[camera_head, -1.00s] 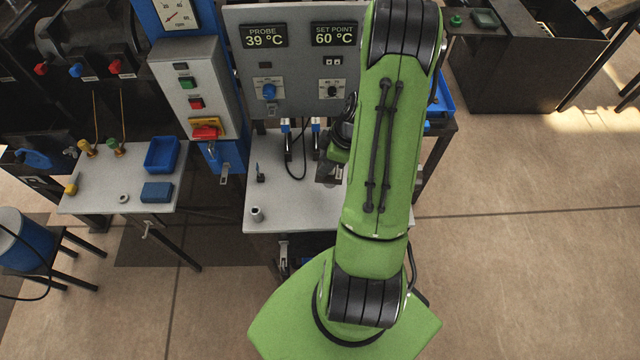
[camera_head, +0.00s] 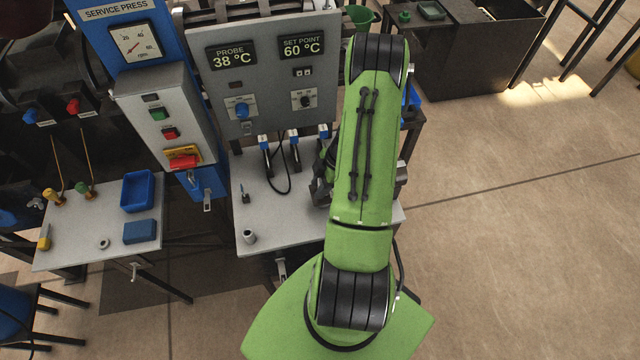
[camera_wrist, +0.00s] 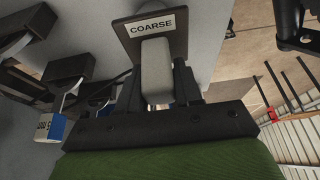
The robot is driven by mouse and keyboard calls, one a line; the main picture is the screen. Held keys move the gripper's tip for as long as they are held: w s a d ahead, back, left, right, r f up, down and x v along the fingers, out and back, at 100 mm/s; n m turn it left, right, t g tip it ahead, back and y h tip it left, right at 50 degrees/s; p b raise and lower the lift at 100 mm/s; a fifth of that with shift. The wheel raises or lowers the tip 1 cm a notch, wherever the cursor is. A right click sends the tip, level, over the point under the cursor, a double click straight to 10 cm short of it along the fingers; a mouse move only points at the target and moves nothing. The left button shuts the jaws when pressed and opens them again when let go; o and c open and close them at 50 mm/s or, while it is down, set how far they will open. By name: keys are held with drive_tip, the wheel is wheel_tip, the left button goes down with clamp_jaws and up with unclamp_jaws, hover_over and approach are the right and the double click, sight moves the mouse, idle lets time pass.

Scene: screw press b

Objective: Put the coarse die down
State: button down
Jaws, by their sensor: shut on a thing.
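The coarse die (camera_wrist: 155,65) is in the wrist view: a pale grey block with a dark plate lettered COARSE at its far end. My gripper (camera_wrist: 158,85) is shut on the block, with one dark finger on each side. In the head view my gripper (camera_head: 321,186) shows only partly at the left of my green arm, over the right part of the grey bench (camera_head: 265,225). The die cannot be made out there. Whether the die touches a surface is unclear.
A control panel (camera_head: 265,85) reading PROBE 38 °C and SET POINT 60 °C stands behind the bench, with blue plugs and a black cable below. A small metal cylinder (camera_head: 249,237) stands at the bench's front left. The bench's front middle is clear.

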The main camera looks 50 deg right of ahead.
drive_tip(key=shift+a+f, duration=0.1)
drive_tip(key=shift+f, duration=0.05)
drive_tip(key=c, duration=0.8)
unclamp_jaws()
drive_tip(key=shift+o, duration=0.2)
